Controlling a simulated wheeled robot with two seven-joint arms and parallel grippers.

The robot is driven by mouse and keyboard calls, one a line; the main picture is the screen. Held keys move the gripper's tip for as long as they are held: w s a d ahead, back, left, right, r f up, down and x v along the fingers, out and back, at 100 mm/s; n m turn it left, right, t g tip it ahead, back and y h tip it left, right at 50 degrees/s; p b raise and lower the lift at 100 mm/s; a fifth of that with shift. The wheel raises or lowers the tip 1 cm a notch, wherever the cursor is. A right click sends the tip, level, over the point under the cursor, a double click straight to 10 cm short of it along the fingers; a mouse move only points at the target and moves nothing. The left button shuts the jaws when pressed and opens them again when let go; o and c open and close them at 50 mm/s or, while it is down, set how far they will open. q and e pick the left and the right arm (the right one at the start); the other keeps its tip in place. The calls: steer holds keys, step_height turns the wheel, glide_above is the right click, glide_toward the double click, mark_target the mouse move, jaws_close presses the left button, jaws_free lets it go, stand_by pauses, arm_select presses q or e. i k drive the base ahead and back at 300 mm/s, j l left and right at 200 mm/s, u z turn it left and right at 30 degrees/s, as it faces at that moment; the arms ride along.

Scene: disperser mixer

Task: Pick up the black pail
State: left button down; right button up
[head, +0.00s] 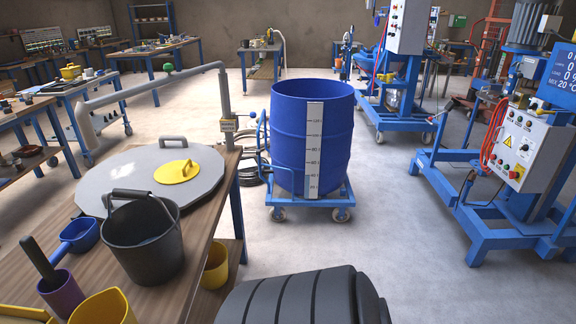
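The black pail (144,243) stands upright near the right edge of the wooden workbench (198,252), in the lower left of the head view. Its handle arches up over the rim. Its inside is dark, with something bluish-grey low in it that I cannot make out. Neither of my grippers shows in the head view.
A round grey lid (112,176) with a yellow disc (177,171) lies behind the pail. A blue drum (286,140) stands on a wheeled cart beyond the bench.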

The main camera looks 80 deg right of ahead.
mark_target(144, 234)
steer(key=z, duration=1.7)
